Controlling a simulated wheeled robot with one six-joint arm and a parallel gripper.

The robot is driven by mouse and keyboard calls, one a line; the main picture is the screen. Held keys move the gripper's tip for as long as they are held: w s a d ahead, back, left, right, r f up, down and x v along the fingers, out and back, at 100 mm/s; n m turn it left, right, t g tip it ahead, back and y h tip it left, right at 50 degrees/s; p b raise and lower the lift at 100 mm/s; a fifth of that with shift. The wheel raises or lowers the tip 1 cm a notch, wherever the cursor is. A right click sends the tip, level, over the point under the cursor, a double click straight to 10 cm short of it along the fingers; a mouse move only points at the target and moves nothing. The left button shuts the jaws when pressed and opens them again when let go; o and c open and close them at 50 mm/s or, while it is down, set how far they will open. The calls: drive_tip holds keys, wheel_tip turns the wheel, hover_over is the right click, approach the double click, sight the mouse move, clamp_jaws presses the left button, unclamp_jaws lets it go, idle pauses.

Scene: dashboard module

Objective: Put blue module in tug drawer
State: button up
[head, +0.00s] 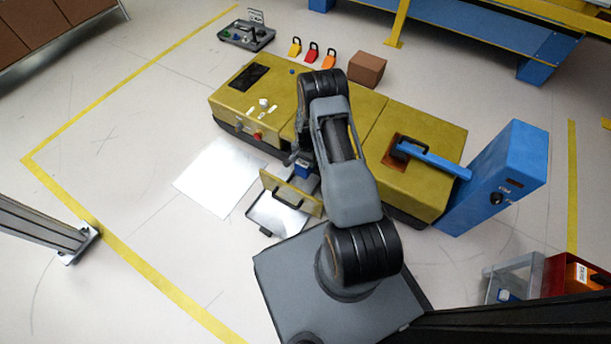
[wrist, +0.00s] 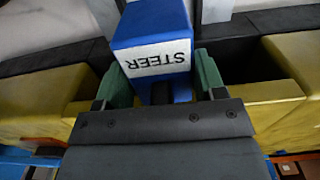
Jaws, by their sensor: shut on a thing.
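My gripper (wrist: 153,82) is shut on the blue module (wrist: 150,27) in the wrist view, with a green pad on each side of it. A white label on the module reads STEER. In the head view the blue module (head: 304,171) is a small patch below my gripper (head: 297,160), partly hidden by my arm. The tug (head: 245,108) is a long yellow body across the middle. Its drawer (head: 291,194) stands pulled out from the near side, with a yellow front. The module is over or within the drawer opening; its exact height is unclear.
A shiny tray with a dark handle (head: 277,214) lies before the drawer front. A pale sheet (head: 219,177) is on the floor to the left. A blue charger post (head: 505,178) stands right, its plug (head: 425,158) on the tug. A brown box (head: 366,69) is behind.

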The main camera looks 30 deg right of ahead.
drive_tip(key=shift+f+b, duration=1.8)
drive_tip(key=shift+f, duration=3.2)
drive_tip(key=shift+f, duration=0.1)
drive_tip(key=o, duration=1.3)
wheel_tip(320, 180, up, 12)
drive_tip(key=p, duration=0.4)
drive_tip(key=shift+p, duration=0.4)
wheel_tip(320, 180, up, 14)
drive_tip(key=a+n, duration=0.3)
wheel_tip(320, 180, up, 10)
drive_tip(key=n+t, duration=0.1)
drive_tip(key=n, duration=0.1)
hover_over(299, 160)
drive_tip(key=s+a, duration=0.2)
drive_tip(key=s, duration=0.1)
drive_tip(key=s+a+r+n, duration=0.2)
drive_tip(key=s+r, duration=0.2)
drive_tip(key=s, duration=0.2)
drive_tip(key=s+a+r+n+t, duration=0.1)
drive_tip(key=s+a+r+n, duration=0.1)
drive_tip(key=s+r, duration=0.3)
drive_tip(key=s+a+r+n, duration=0.2)
drive_tip(key=s+r, duration=0.3)
drive_tip(key=s, duration=0.2)
drive_tip(key=shift+s+a+r+t, duration=0.1)
drive_tip(key=shift+s+r+t, duration=0.1)
drive_tip(key=shift+r+t, duration=0.1)
